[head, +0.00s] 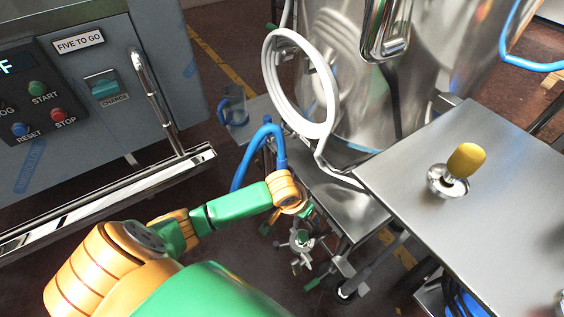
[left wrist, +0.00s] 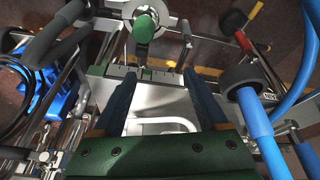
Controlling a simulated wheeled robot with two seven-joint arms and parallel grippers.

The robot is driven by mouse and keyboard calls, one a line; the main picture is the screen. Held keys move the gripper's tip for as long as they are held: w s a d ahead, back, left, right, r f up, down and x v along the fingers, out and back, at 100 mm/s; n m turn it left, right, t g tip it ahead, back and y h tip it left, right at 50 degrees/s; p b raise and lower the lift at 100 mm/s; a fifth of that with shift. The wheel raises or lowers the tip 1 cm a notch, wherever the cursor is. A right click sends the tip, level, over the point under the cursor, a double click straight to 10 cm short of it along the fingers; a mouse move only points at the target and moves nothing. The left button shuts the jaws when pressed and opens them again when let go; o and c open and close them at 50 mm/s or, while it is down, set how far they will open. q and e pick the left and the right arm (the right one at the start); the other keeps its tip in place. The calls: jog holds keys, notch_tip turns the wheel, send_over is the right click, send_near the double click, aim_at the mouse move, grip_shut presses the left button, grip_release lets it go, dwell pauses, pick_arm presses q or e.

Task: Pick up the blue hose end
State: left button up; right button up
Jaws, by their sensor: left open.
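A blue hose (head: 265,131) arches up beside the steel cart in the head view, and one leg drops behind my left wrist. In the left wrist view, a straight blue tube (left wrist: 263,138) with a dark grey collar stands right of my left gripper (left wrist: 160,78), outside its fingers. More blue hose (left wrist: 309,60) curves along the right edge. I cannot tell for certain which part is the hose end. My left gripper is open, with nothing held between its fingers. In the head view its fingers are mostly hidden by my wrist. My right gripper is not in view.
A machine panel (head: 60,95) with a chrome rail stands at left. A white hose coil (head: 268,75) hangs before a steel tank. A steel table (head: 480,180) at right holds a yellow-handled piece (head: 466,160). A green-knobbed fitting (left wrist: 144,28) lies ahead of my fingers.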

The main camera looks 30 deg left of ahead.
aim_at(282, 158)
pick_arm(q)
jog(key=w+a+r+n+y, duration=0.1)
jog(key=w+a+r+n, duration=0.1)
jog(key=a+r, duration=0.1)
jog(key=w+a+r+n+y, duration=0.1)
jog(key=w+a+r, duration=0.1)
jog(key=a, duration=0.3)
jog(key=w+a+r+n, duration=0.2)
jog(key=w+a+r, duration=0.1)
jog(key=a, duration=0.1)
jog(key=shift+w+a+r+n+y, duration=0.3)
jog(key=shift+a+r+y, duration=0.05)
jog(key=shift+y, duration=0.05)
jog(key=b+x, duration=0.3)
jog(key=x, duration=0.3)
jog(key=shift+f, duration=0.1)
jog(key=shift+w+f, duration=0.1)
jog(key=shift+f, duration=0.15)
jog(key=shift+r, duration=0.1)
jog(key=c, duration=0.9)
grip_shut()
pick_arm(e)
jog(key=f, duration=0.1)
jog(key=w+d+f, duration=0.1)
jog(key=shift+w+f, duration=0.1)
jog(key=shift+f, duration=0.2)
